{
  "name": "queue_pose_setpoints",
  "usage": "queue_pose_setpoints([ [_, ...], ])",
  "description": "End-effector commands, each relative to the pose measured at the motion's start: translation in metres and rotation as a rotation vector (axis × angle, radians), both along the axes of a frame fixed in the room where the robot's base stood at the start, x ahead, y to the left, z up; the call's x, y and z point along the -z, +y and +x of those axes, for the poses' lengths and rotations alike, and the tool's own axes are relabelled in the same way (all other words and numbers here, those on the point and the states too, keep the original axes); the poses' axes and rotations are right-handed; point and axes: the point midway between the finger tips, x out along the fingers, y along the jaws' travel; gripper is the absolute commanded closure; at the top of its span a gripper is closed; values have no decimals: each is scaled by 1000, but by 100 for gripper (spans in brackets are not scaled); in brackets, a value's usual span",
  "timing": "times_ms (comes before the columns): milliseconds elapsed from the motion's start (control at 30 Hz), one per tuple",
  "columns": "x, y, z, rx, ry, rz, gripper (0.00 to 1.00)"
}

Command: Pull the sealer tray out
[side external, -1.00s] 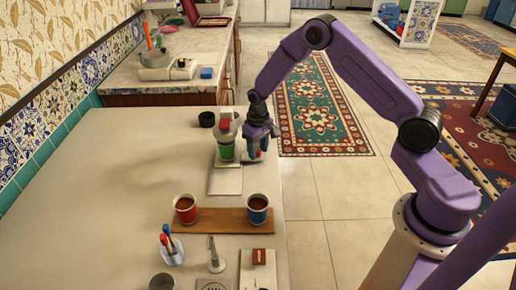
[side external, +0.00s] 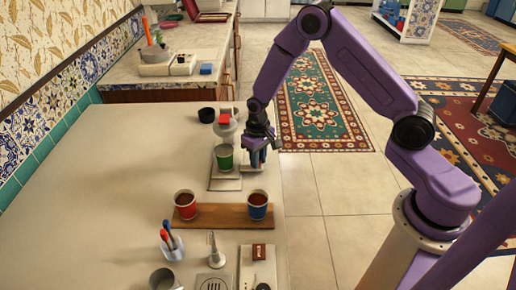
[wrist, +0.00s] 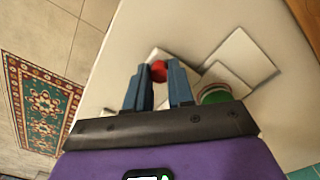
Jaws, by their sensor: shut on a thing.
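The sealer (side external: 226,130) is a white press with a red part on top, at the far right of the worktop. A green cup (side external: 225,158) stands below and in front of its head, over a pale plate (side external: 224,184). My gripper (side external: 257,162) is low, just right of the cup. In the wrist view, its fingers (wrist: 156,80) are shut on a small red knob (wrist: 158,70), which I take to be the sealer tray's handle. White plates (wrist: 240,56) and the green cup (wrist: 214,96) lie beside the fingers. The tray itself is hard to tell from the base.
A wooden board (side external: 222,216) with a red cup (side external: 185,205) and a blue cup (side external: 258,205) lies in front.

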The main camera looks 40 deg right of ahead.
Motion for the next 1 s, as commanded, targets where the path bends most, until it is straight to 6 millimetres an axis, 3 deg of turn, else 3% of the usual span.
queue_pose_setpoints([
  [200, -1, 23, -21, -3, -2, 1, 100],
  [567, -1, 25, -23, 1, -4, 1, 100],
  [600, -1, 25, -23, 1, -4, 1, 71],
  [667, -1, 25, -23, 1, -4, 1, 52],
  [1000, -2, 24, -24, 0, -2, 1, 52],
])
